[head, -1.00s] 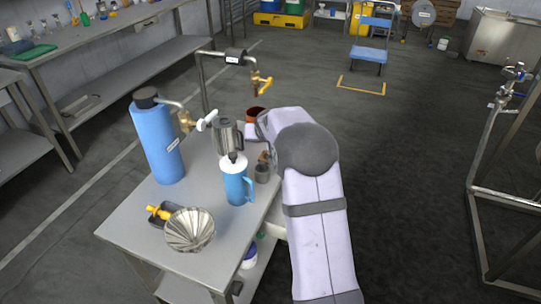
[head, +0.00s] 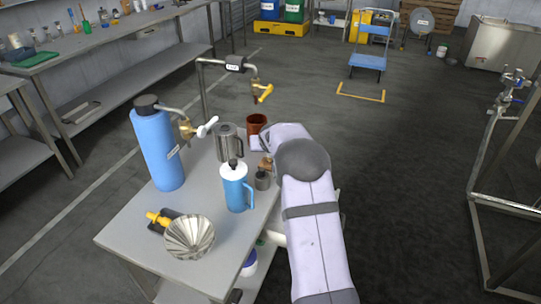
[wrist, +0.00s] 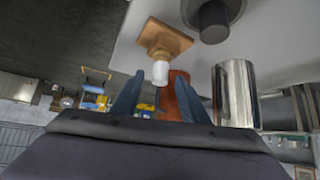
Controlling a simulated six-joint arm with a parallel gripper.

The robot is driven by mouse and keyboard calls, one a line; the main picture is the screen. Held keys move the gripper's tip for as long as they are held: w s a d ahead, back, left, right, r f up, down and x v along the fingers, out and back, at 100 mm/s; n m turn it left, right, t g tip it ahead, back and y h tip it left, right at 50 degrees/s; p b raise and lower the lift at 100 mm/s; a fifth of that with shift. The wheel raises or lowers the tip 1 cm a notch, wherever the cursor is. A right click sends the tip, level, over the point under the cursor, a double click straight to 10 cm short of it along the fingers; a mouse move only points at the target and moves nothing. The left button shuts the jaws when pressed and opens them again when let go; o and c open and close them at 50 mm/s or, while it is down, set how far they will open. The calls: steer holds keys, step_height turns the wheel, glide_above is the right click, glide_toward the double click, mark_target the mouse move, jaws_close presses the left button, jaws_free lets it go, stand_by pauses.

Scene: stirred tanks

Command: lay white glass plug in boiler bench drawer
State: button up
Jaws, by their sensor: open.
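A white glass plug (wrist: 160,73) shows in the wrist view, at the end of a square brown wooden piece (wrist: 165,38). The wooden piece also shows in the head view (head: 267,162) on the bench's right side, beside my arm. My gripper (wrist: 157,97) is open, its two blue-grey fingers pointing toward the plug. The plug lies just beyond the fingertips, apart from them as far as I can tell. In the head view my arm hides the gripper. The boiler bench (head: 130,235) carries a blue boiler (head: 160,150). I cannot make out its drawer.
A red-brown mug (head: 257,124), a steel jug (head: 228,143), a blue jug (head: 236,190) and a grey cylinder (head: 262,181) crowd the bench near my arm. A fluted metal bowl (head: 190,237) and a yellow-handled item (head: 158,218) lie at the front.

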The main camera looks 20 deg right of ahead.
steer(key=shift+p+x, duration=1.05)
steer(key=shift+x, duration=1.4)
steer(key=shift+s+f, duration=0.15)
steer(key=shift+f, duration=0.05)
jaws_close()
